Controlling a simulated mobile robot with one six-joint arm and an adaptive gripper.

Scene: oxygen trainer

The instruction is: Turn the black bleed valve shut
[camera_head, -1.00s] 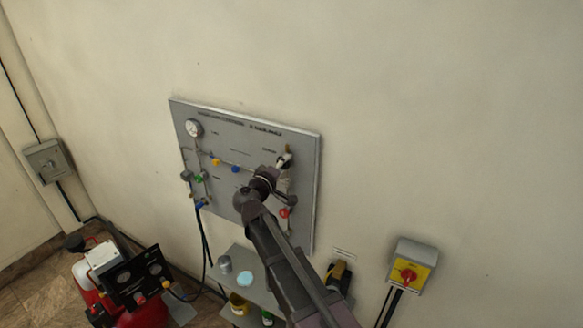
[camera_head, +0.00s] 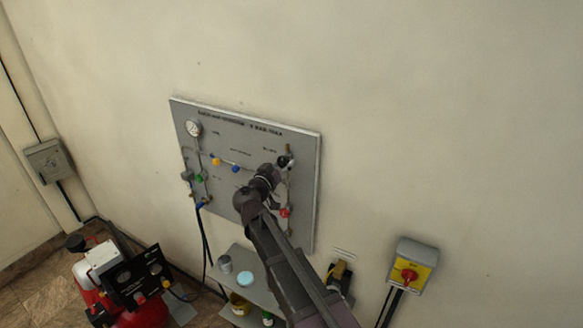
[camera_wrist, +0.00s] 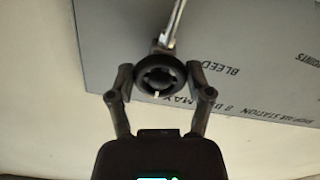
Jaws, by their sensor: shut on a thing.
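The black bleed valve (camera_wrist: 160,76) is a round black handwheel with a small pale mark near its lower rim. It sits on a metal pipe (camera_wrist: 172,25) beside the printed word BLEED on the grey panel. My gripper (camera_wrist: 160,78) has one finger on each side of the wheel, shut on it. In the head view my gripper (camera_head: 283,164) is at the upper right of the panel (camera_head: 255,205), and my arm and gripper hide most of the valve there.
The panel also carries a gauge (camera_head: 194,128), a yellow knob (camera_head: 216,162), blue and green knobs, and a red knob (camera_head: 285,212) below my gripper. A shelf with tins (camera_head: 245,279) stands below. A yellow switch box (camera_head: 409,268) is at the right.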

